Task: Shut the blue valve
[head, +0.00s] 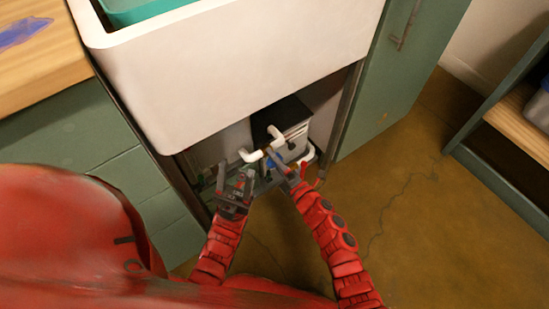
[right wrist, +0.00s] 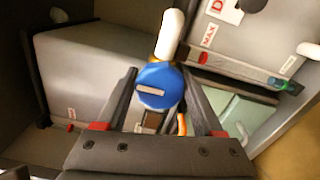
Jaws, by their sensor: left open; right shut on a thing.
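The blue valve (right wrist: 157,86) is a round blue knob with a pale slot lying nearly crosswise in the right wrist view. It sits on a brass fitting below a white pipe (right wrist: 170,35). My right gripper (right wrist: 158,82) has one dark finger on each side of the knob and is shut on it. In the head view my right gripper (head: 277,162) is under the sink beside the white pipe (head: 262,148), and the valve is mostly hidden there. My left gripper (head: 236,177) is open and empty, to the left of the right one.
The white sink (head: 230,75) overhangs the cabinet opening. A green cabinet door (head: 395,80) is at the right. The brown floor in front is clear.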

